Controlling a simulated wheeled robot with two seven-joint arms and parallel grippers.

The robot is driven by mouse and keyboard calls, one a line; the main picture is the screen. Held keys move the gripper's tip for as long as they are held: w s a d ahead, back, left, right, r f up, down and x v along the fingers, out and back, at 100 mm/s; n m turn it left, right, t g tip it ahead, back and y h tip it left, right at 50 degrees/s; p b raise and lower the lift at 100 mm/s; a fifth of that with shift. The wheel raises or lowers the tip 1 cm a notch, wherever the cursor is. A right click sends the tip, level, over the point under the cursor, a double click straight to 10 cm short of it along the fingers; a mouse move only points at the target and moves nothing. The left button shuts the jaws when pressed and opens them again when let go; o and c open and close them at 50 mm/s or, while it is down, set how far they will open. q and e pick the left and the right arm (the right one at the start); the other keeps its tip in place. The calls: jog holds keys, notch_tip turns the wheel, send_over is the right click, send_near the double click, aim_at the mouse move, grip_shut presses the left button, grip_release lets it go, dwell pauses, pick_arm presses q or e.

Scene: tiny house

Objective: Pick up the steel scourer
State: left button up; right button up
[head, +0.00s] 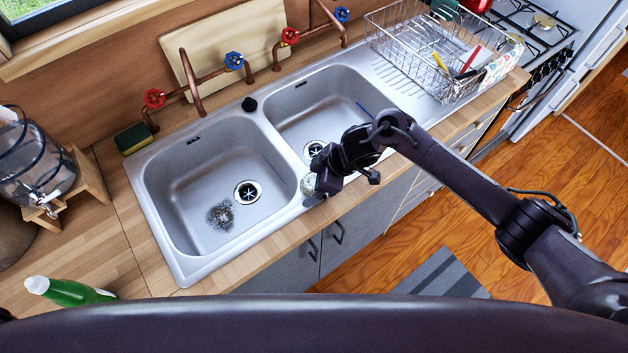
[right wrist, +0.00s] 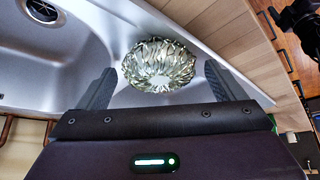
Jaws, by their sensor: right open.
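The steel scourer (right wrist: 160,66) is a round ball of shiny curled metal strands in the right wrist view. It rests on the steel sink, by the front rim. In the head view a small pale part of it (head: 308,184) shows beside my right gripper (head: 322,180), which hides the rest. In the right wrist view the two fingers of my right gripper (right wrist: 158,76) are spread wide, one on each side of the scourer, with gaps to it. The gripper is open and empty. My left gripper is not in view.
The double sink (head: 172,252) has two basins; a dark speckled patch (head: 220,215) lies in the left one. A dish rack (head: 415,60) stands right of the sink. A green bottle (head: 70,291), a sponge (head: 132,138) and taps (head: 200,80) are left and behind.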

jog(key=shift+f, duration=0.1)
jog(key=shift+c, duration=0.4)
jog(key=c, duration=1)
jog(key=shift+o, duration=0.2)
notch_tip(320, 180, up, 14)
jog(key=r+b, duration=0.1)
jog(key=b, duration=0.1)
notch_tip(320, 180, up, 5)
send_over(314, 181)
